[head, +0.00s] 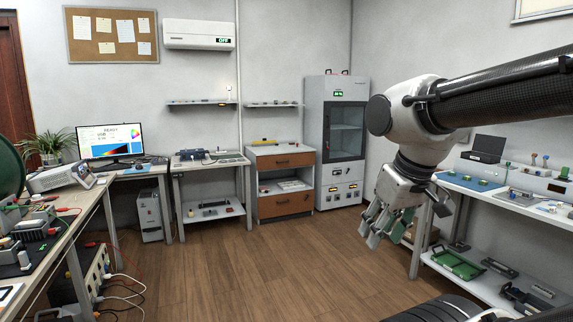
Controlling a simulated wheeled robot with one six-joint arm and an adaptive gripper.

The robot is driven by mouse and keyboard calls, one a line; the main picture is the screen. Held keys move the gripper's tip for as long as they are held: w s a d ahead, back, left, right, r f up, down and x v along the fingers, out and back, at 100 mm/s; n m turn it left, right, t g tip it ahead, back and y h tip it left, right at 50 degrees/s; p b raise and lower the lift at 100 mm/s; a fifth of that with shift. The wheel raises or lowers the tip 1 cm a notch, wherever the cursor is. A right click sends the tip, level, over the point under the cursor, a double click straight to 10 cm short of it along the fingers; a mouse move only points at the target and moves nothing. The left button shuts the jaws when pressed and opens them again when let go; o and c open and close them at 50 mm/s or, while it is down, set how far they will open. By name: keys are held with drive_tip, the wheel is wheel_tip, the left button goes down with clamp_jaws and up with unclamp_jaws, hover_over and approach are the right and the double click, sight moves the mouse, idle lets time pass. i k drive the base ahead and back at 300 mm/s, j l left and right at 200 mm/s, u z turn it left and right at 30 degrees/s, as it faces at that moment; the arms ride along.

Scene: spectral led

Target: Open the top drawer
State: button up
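The drawer cabinet (253,190) stands against the back wall, left of the tall grey cabinet. Its top drawer (285,161) has a brown wood front with a small dark handle and looks shut, flush with the frame. A second brown drawer (286,204) sits at the bottom, with an open shelf between them. My gripper (381,232) hangs in the right half of the view, pointing down, well in front of the cabinet and to its right. Its fingers look apart, with nothing seen between them. It touches neither drawer.
Wooden floor (230,265) lies clear between me and the cabinet. A workbench (95,205) with cables below runs along the left. A shelved bench (480,210) with parts stands at right, behind my arm. The tall grey cabinet (312,130) is beside the drawers.

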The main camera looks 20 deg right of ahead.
sight(296, 159)
drive_tip(key=i+z, duration=0.1)
drive_tip(key=z, duration=0.4)
drive_tip(key=i, duration=4.15)
drive_tip(key=i+u, duration=0.1)
drive_tip(key=i, duration=0.45)
drive_tip(key=i+l+u, duration=0.15)
drive_tip(key=i, duration=0.4)
drive_tip(key=i+l+u, duration=0.1)
drive_tip(key=i+l, duration=0.15)
drive_tip(key=i, duration=0.3)
drive_tip(key=i+u, duration=0.15)
drive_tip(key=k, duration=0.05)
